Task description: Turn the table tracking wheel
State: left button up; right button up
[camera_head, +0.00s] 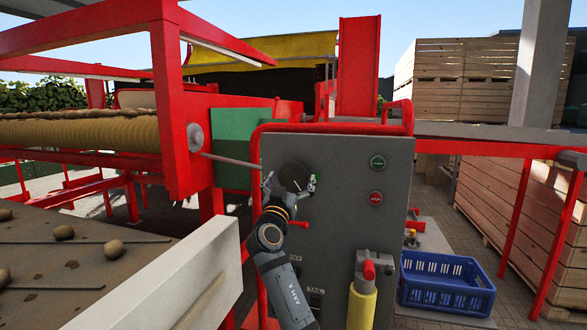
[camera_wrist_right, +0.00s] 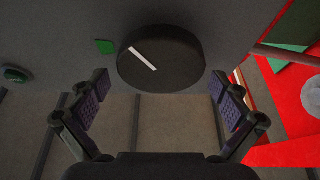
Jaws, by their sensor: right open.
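The tracking wheel is a round black knob (camera_head: 294,176) on the grey control panel (camera_head: 342,215) in the head view. In the right wrist view the knob (camera_wrist_right: 161,58) has a white line across its face and a small green label (camera_wrist_right: 105,47) beside it. My right gripper (camera_head: 290,184) is at the knob in the head view and covers its lower part. In the right wrist view the right gripper (camera_wrist_right: 162,105) is open, with its two fingers spread wider than the knob and nothing between them. I cannot tell whether a finger touches it. My left gripper is not in view.
A green button (camera_head: 377,162) and a red stop button (camera_head: 376,198) sit on the panel's right side. A red-handled yellow post (camera_head: 362,300) stands before the panel. A blue crate (camera_head: 446,284) is on the floor at right. A conveyor with potatoes (camera_head: 64,232) lies left.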

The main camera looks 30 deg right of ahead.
jog(key=shift+x, duration=1)
jog(key=c, duration=1.1)
